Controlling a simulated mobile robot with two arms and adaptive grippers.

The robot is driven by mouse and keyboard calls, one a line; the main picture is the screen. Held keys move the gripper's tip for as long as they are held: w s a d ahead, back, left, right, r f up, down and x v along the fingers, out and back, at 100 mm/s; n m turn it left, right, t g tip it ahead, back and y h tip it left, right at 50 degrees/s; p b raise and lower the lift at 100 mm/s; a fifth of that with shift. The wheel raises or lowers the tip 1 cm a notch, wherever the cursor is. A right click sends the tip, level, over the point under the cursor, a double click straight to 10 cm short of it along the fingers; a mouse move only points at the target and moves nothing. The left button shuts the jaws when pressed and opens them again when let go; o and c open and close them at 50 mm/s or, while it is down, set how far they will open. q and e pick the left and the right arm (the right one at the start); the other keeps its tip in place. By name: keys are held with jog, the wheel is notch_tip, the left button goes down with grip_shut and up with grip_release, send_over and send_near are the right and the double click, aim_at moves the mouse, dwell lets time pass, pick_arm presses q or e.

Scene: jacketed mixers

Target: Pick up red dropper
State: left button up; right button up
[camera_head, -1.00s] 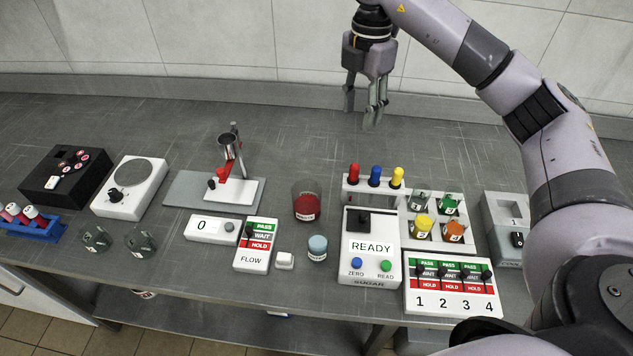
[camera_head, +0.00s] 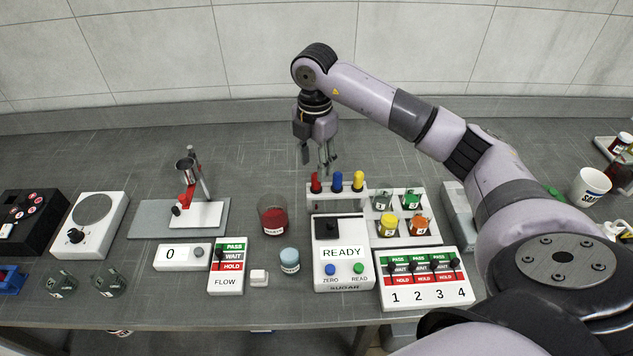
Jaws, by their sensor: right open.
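The red dropper (camera_head: 316,183) stands upright at the left end of a white rack (camera_head: 326,206) behind the READY device. A blue dropper (camera_head: 338,181) and a yellow dropper (camera_head: 358,180) stand to its right in the same rack. My right gripper (camera_head: 315,168) is open and points down. In the picture its fingertips lie just above the red dropper, but I cannot tell the exact gap in depth. The dropper's lower part is hidden in the rack. My left gripper is not in view.
The READY device (camera_head: 342,254) stands in front of the rack. Cups with coloured contents sit in a tray (camera_head: 403,237) to the right. A red-filled beaker (camera_head: 272,219) stands left of the rack. The counter behind the rack is mostly clear.

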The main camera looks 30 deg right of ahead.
aim_at(316, 193)
jog(key=shift+s+f+p, duration=0.1)
jog(key=shift+f+p, duration=0.25)
jog(key=shift+f, duration=0.1)
notch_tip(316, 193, down, 4)
jog(key=shift+d+r+p, duration=0.1)
jog(key=shift+r+p, duration=0.1)
jog(key=shift+p, duration=0.55)
jog(key=shift+f, duration=0.35)
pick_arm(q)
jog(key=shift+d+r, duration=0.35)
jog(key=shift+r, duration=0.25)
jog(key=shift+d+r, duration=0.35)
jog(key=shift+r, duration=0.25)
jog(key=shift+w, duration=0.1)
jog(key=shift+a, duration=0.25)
pick_arm(e)
jog(key=c, duration=0.9)
